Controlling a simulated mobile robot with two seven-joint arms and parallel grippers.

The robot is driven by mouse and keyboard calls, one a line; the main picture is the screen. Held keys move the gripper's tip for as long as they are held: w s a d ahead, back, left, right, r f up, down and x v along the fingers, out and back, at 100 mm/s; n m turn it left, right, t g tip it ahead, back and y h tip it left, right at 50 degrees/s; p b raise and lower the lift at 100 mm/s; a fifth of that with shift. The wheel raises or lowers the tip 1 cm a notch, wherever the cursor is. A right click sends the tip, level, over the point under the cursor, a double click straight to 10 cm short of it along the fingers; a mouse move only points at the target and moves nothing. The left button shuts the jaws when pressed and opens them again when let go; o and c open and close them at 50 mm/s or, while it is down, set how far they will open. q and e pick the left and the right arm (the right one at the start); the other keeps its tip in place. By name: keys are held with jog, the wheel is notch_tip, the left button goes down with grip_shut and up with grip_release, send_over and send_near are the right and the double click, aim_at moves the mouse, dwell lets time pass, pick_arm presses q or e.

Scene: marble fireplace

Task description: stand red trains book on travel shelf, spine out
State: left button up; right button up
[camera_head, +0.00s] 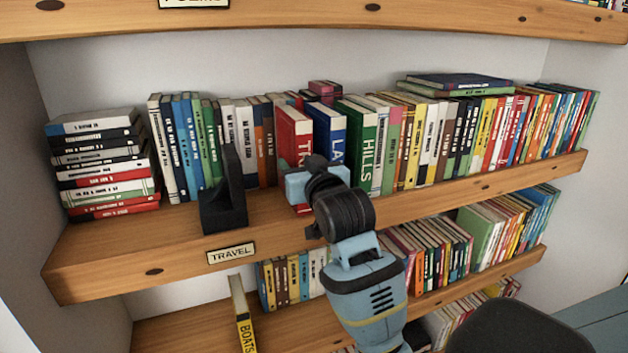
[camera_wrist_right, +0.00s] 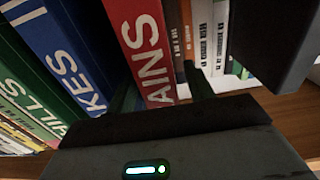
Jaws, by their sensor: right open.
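The red trains book (camera_head: 293,137) stands upright on the travel shelf (camera_head: 110,265), with its lettered spine facing out. It stands beside the blue book (camera_head: 330,134) marked LA. My right gripper (camera_head: 297,186) is at the lower part of the red spine and hides part of its lettering. In the right wrist view, the red book (camera_wrist_right: 142,40) shows the letters AINS between the two dark fingers of the open gripper (camera_wrist_right: 160,90). Whether the fingers touch the book cannot be told. My left gripper is not in view.
A black bookend (camera_head: 225,200) stands left of my gripper, near the TRAVEL label (camera_head: 231,253); it looms close in the wrist view (camera_wrist_right: 275,35). A green HILLS book (camera_head: 358,140) stands to the right. A stack of books (camera_head: 103,165) lies at left. Bare shelf lies along the front.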

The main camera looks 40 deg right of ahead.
jog(key=v, duration=0.9)
jog(key=s+a+f+n+g+y, duration=0.2)
jog(key=a+f, duration=0.1)
jog(key=f, duration=1.1)
jog(key=s+a+f+n+g+y, duration=0.1)
jog(key=a+f+n+g+y, duration=0.15)
jog(key=f, duration=1.25)
jog(key=s+a+f+g+y, duration=0.1)
jog(key=s+a+f, duration=0.2)
jog(key=s+f, duration=0.7)
jog(key=s+a+f+g+y, duration=0.1)
jog(key=s+a+f+g, duration=0.1)
jog(key=s+f, duration=0.8)
jog(key=shift+s+a+f, duration=0.3)
jog(key=shift+s+a, duration=0.15)
jog(key=shift+s, duration=0.2)
